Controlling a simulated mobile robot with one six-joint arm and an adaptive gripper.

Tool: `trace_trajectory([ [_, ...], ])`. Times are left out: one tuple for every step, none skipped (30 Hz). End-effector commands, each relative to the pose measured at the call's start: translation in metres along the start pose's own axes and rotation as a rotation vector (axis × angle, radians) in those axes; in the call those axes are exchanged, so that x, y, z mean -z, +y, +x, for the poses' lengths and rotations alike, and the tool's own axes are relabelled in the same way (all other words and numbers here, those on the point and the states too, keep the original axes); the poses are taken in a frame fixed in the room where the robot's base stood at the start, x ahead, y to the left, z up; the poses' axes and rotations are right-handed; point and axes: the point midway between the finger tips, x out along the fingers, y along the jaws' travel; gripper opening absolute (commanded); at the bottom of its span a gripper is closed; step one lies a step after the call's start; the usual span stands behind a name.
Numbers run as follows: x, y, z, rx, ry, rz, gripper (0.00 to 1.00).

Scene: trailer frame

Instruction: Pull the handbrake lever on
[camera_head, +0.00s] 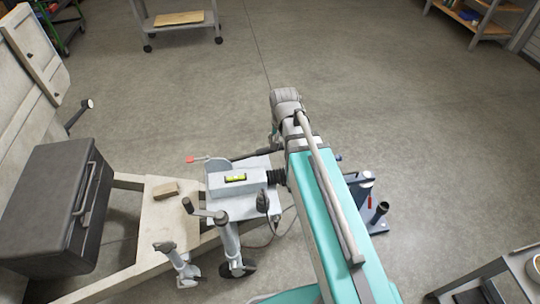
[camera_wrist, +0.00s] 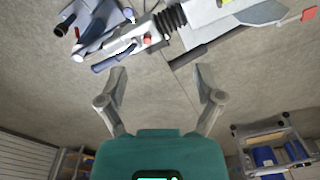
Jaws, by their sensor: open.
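The handbrake lever, which I take to be the dark bar (camera_head: 252,154), lies low along the far side of the drawbar's coupling plate. In the wrist view the lever (camera_wrist: 205,48) runs from upper right down to a free end near the picture's middle. My gripper (camera_wrist: 161,74) is open and empty. Its two fingers are spread, and the lever's free end appears between and just beyond the tips. I cannot tell the exact gap; no contact shows. In the head view my wrist hides most of the gripper.
The coupling with black bellows (camera_wrist: 168,19) is beside the lever. A red-tipped rod (camera_head: 192,159) sticks out left. A spirit level (camera_head: 235,178), jockey wheel (camera_head: 232,248) and dark box (camera_head: 55,210) are on the trailer. A blue stand (camera_head: 365,190) is at right.

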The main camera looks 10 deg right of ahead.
Motion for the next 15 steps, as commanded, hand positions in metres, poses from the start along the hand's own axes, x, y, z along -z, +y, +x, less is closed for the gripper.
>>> trace_trajectory([
  [0.016, -0.007, 0.023, 0.004, 0.007, 0.067, 0.85],
  [0.023, -0.011, 0.029, 0.007, 0.012, 0.110, 0.85],
  [0.032, -0.015, 0.037, 0.012, 0.019, 0.168, 0.85],
  [0.038, -0.018, 0.044, 0.015, 0.023, 0.210, 0.85],
  [0.045, -0.021, 0.050, 0.018, 0.027, 0.254, 0.85],
  [0.053, -0.025, 0.058, 0.023, 0.032, 0.311, 0.85],
  [0.060, -0.028, 0.065, 0.027, 0.036, 0.355, 0.85],
  [0.067, -0.030, 0.071, 0.032, 0.040, 0.397, 0.85],
  [0.075, -0.035, 0.079, 0.038, 0.045, 0.455, 0.85],
  [0.082, -0.037, 0.085, 0.042, 0.048, 0.498, 0.85],
  [0.088, -0.040, 0.091, 0.047, 0.051, 0.542, 0.85],
  [0.097, -0.044, 0.100, 0.054, 0.055, 0.599, 0.85],
  [0.103, -0.048, 0.106, 0.059, 0.059, 0.641, 0.85],
  [0.110, -0.050, 0.112, 0.065, 0.061, 0.683, 0.85],
  [0.118, -0.054, 0.119, 0.072, 0.064, 0.739, 0.85],
])
